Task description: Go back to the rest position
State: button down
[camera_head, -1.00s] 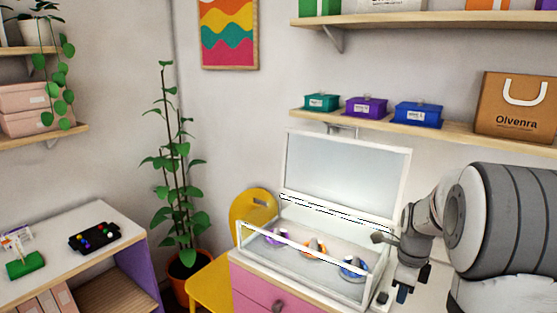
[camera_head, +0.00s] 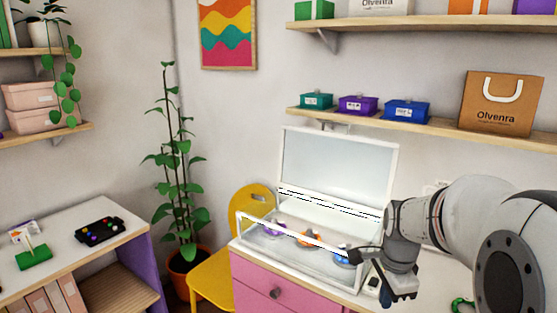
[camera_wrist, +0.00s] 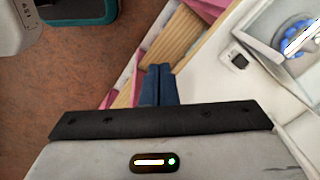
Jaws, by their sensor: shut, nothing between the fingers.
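My gripper (camera_head: 390,294) hangs at the right front corner of the white display case, its fingers pointing down. In the wrist view its two dark blue fingers (camera_wrist: 158,76) are together with nothing between them. They are over the edge of the pink drawer cabinet (camera_head: 258,272), with brown floor showing beyond. My arm reaches in from the right.
A green-handled item (camera_head: 461,304) lies on the right. A yellow chair (camera_head: 212,284) and plant (camera_head: 181,190) stand left.

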jog(key=s+a+r+n+t, duration=0.1)
jog(key=s+a+n, duration=0.3)
jog(key=s+n, duration=0.3)
jog(key=s+a+r+n+t, duration=0.1)
jog(key=s+a+r+n, duration=0.1)
jog(key=s+a+n, duration=0.2)
jog(key=s+n, duration=0.3)
jog(key=n, duration=0.2)
jog(key=shift+n, duration=0.4)
jog(key=shift+s, duration=0.1)
